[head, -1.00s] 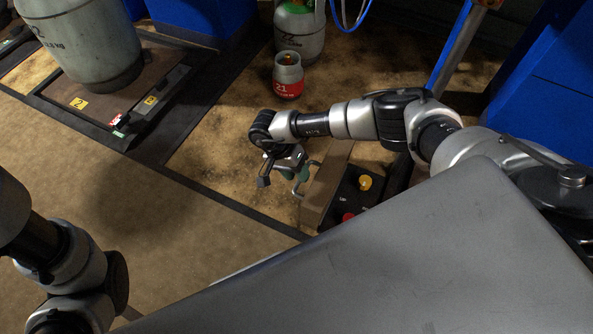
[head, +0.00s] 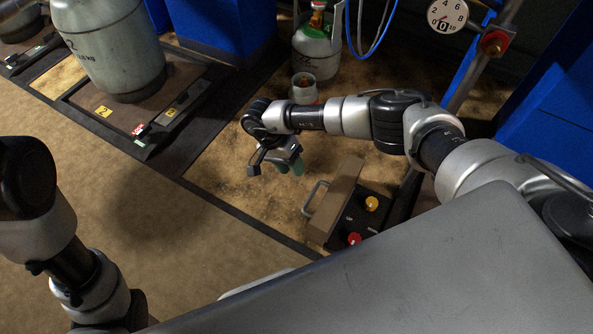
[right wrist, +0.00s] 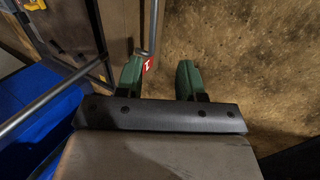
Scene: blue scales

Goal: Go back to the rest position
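My right arm reaches in from the right in the head view. Its gripper (head: 290,167) hangs over the brown floor, left of and above a box with a metal handle, apart from it. In the right wrist view, the two green fingers of this gripper (right wrist: 160,78) stand apart with nothing held between them. My left arm (head: 75,255) shows at the lower left of the head view. Its gripper is out of the frame.
The handled box (head: 335,200) stands beside a black control box (head: 357,218) with yellow and red buttons. A grey cylinder (head: 110,50) stands on a scale at the upper left. More cylinders (head: 317,55), a dial gauge (head: 447,15) and blue cabinets are behind. Floor at left is clear.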

